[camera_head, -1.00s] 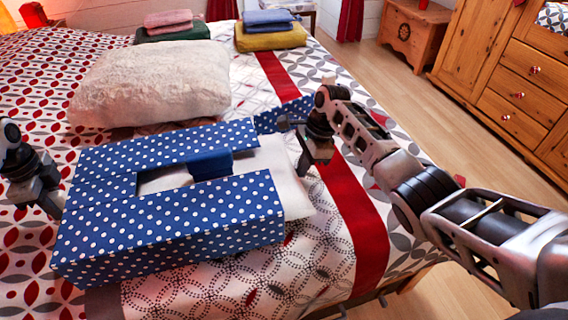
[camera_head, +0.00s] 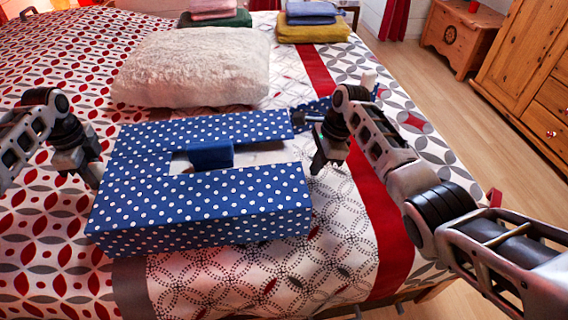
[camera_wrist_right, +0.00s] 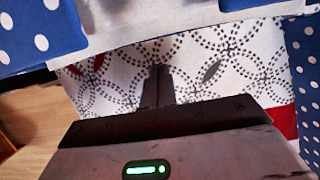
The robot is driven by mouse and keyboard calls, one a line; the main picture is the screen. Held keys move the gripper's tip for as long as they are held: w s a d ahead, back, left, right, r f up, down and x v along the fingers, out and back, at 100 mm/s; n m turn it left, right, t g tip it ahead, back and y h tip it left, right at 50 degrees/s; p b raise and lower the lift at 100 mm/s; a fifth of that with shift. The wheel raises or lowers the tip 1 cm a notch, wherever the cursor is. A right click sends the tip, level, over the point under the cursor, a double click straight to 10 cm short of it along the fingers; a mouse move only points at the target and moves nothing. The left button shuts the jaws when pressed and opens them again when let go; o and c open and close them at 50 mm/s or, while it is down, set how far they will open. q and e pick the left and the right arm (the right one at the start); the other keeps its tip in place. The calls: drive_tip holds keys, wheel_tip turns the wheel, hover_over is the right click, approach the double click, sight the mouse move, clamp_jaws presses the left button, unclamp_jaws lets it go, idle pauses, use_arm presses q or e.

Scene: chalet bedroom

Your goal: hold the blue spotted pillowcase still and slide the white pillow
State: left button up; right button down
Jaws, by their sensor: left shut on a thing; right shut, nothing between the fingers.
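The blue spotted pillowcase (camera_head: 205,215) lies on the bed with a slot in its upper face. The white pillow (camera_head: 268,153) is inside it, partly visible through the slot and nearly level with the case's right end; the rest is hidden. Its pale edge (camera_wrist_right: 135,18) shows at the top of the right wrist view. My left gripper (camera_head: 92,174) is shut on the pillowcase's left edge. My right gripper (camera_head: 318,166) is shut and empty just right of the case's open end; its closed fingers (camera_wrist_right: 157,86) point toward the pillow edge.
A fluffy cream pillow (camera_head: 195,68) lies behind the case. Folded cloths in green (camera_head: 215,18) and yellow (camera_head: 313,30) lie at the bed's far end. A red stripe (camera_head: 372,190) runs along the bed to the right. Wooden furniture (camera_head: 525,60) stands beyond the floor.

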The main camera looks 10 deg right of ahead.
drive_tip(key=d+v, duration=0.2)
drive_tip(key=v, duration=0.9)
drive_tip(key=x, duration=1)
drive_tip(key=shift+w+a+f, duration=0.15)
drive_tip(key=shift+w+a, duration=0.05)
drive_tip(key=shift+w, duration=0.1)
drive_tip(key=a, duration=0.3)
drive_tip(key=shift+a+f, duration=0.1)
drive_tip(key=shift+f, duration=0.25)
drive_tip(key=shift+a, duration=0.55)
drive_tip(key=shift+a, duration=1.05)
drive_tip(key=shift+d, duration=0.15)
